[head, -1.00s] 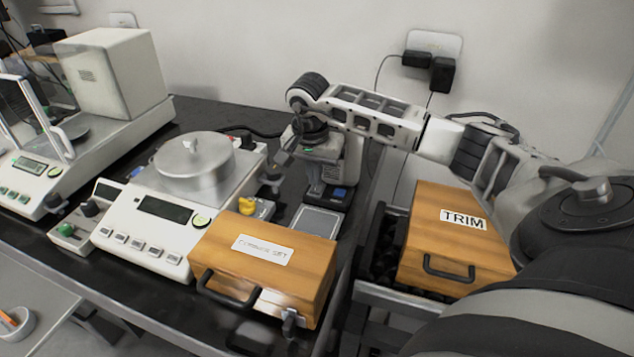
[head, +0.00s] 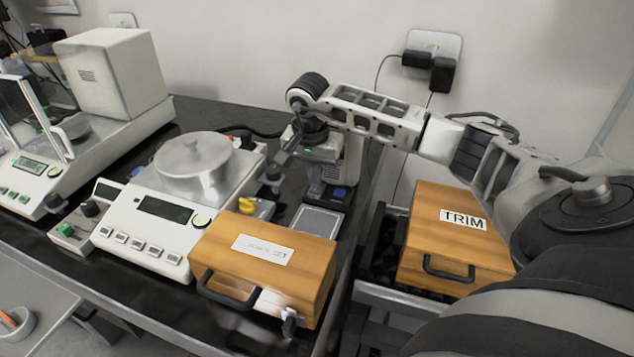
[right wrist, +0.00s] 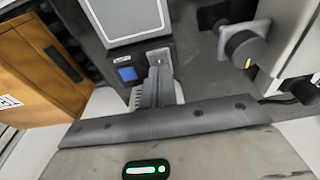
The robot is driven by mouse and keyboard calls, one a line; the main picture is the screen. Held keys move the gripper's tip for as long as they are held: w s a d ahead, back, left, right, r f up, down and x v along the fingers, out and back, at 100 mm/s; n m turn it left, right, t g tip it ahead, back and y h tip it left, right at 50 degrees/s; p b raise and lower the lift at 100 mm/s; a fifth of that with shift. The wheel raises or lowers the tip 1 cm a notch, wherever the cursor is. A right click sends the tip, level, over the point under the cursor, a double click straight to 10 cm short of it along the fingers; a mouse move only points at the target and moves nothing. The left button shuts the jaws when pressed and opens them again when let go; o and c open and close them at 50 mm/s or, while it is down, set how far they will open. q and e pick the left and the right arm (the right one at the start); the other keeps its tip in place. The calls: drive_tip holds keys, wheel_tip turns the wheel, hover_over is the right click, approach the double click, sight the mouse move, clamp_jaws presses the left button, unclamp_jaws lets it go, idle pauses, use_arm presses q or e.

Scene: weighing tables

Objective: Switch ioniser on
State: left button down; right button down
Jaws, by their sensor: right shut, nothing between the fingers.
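A small dark unit with a blue square switch (head: 340,193) sits behind a grey plate on the black table; I take it for the ioniser. The blue switch also shows in the right wrist view (right wrist: 127,73), on the unit's dark top. Whether it is on or off I cannot tell. My right gripper (right wrist: 160,62) is shut and empty, its fingertips over the dark unit just right of the blue switch in that view. Contact cannot be told. In the head view its fingers are largely hidden below the wrist. My left gripper is not in view.
A balance with a lidded pan (head: 194,172) stands left, a wooden case (head: 262,262) in front. A TRIM box (head: 455,240) stands right. A dark knob (right wrist: 243,48) is near my gripper.

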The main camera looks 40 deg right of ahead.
sight(315, 190)
drive_tip(key=shift+f+b, duration=0.65)
drive_tip(key=shift+f, duration=0.2)
idle(0.9)
drive_tip(key=shift+r+p, duration=2.65)
drive_tip(key=shift+r, duration=0.9)
drive_tip(key=shift+s+f, duration=0.1)
